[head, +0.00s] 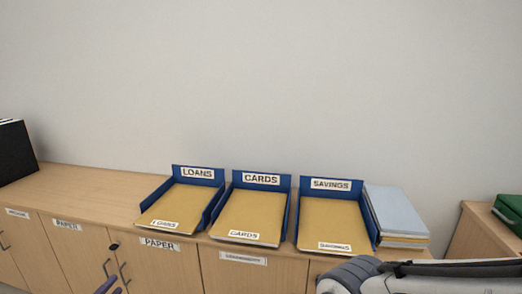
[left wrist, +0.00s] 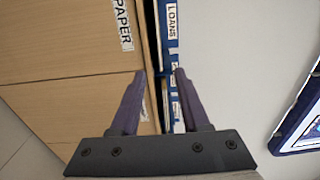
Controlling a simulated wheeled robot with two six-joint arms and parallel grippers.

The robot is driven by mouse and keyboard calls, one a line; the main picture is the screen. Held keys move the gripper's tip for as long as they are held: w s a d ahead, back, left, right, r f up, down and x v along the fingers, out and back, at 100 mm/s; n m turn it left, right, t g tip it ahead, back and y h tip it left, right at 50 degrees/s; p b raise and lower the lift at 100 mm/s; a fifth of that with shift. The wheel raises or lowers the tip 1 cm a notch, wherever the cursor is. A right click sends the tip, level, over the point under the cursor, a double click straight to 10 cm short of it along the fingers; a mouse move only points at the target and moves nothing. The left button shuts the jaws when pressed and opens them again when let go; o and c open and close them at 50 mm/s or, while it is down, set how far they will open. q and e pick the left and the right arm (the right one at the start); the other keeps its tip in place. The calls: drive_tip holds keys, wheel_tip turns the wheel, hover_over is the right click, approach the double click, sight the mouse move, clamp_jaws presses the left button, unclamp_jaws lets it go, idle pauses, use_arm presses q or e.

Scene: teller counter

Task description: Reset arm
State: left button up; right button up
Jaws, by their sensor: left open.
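My left gripper shows only as a purple fingertip (head: 107,286) at the bottom edge of the head view, in front of the cabinet doors. In the left wrist view, my left gripper (left wrist: 159,72) has its two purple fingers apart, with nothing held between them. Beyond the fingers, the counter edge and blue trays appear sideways, with a LOANS label (left wrist: 172,22). A grey link of my right arm (head: 440,270) comes in from the right in the head view; its gripper is not visible.
Blue trays marked LOANS (head: 197,173), CARDS (head: 261,180) and SAVINGS (head: 331,185) stand on the wooden counter (head: 85,190), each holding a tan folder. A paper stack (head: 396,212) is right of them. A black binder (head: 14,150) stands far left; the counter between is clear.

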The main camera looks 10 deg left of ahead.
use_arm(q)
drive_tip(key=w+d+n+g, duration=0.1)
drive_tip(key=w+d+g, duration=0.5)
drive_tip(key=w+d, duration=0.3)
drive_tip(key=s+d+r+n+g+y, duration=0.1)
drive_tip(key=d+r+n+g, duration=0.1)
drive_tip(key=d, duration=0.5)
drive_tip(key=s+d+r+n+g, duration=0.1)
drive_tip(key=d+r+n+g, duration=0.15)
drive_tip(key=d, duration=0.55)
drive_tip(key=s+d+r+n+g, duration=0.25)
drive_tip(key=s+d, duration=0.25)
drive_tip(key=s, duration=0.4)
drive_tip(key=s+d+r+n+g, duration=0.25)
drive_tip(key=s+d, duration=0.25)
drive_tip(key=s, duration=0.4)
drive_tip(key=s+d+r+n+g, duration=0.1)
drive_tip(key=s+d+r+g, duration=0.3)
drive_tip(key=s, duration=0.6)
wheel_tip(320, 180, up, 11)
drive_tip(key=w+t+p, duration=0.1)
drive_tip(key=p, duration=1.3)
drive_tip(key=shift+d+f, duration=0.15)
drive_tip(key=shift+d, duration=0.3)
use_arm(e)
wheel_tip(320, 180, up, 14)
drive_tip(key=shift+s, duration=0.4)
use_arm(q)
drive_tip(key=shift+n+t, duration=0.25)
